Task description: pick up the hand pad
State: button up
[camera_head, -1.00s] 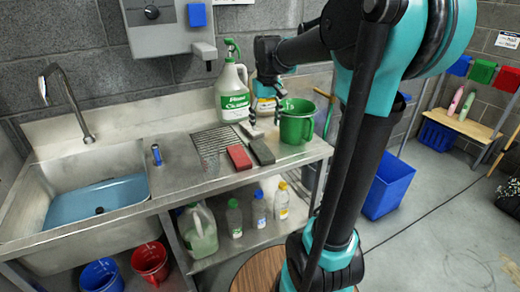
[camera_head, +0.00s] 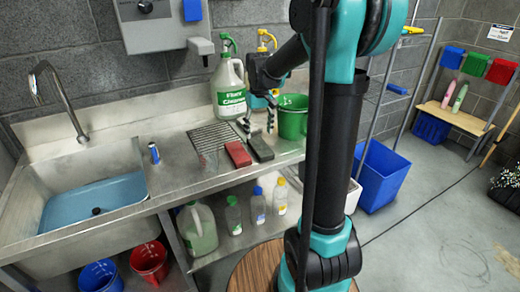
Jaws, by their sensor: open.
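Two block-shaped pads lie side by side on the metal counter: a red pad (camera_head: 238,153) and a dark grey pad (camera_head: 260,149). I cannot tell from the picture which of them is called the hand pad. My gripper (camera_head: 257,126) points down with its fingers spread and nothing visible between them. It is at the back end of the dark grey pad, left of the green bucket. I cannot tell how high its tips are above the counter.
A green bucket (camera_head: 292,117) stands close to the right of my gripper. A large cleaner jug (camera_head: 229,92) and a yellow-topped bottle (camera_head: 266,44) stand behind. A drain grate (camera_head: 212,138) lies left of the pads. The sink (camera_head: 95,200) is further left.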

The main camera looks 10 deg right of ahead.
aim_at(259, 144)
jog(key=shift+w+f, duration=0.15)
jog(key=shift+f, duration=2.65)
jog(key=c, duration=0.8)
jog(key=shift+o, duration=0.2)
notch_tip(259, 144, up, 20)
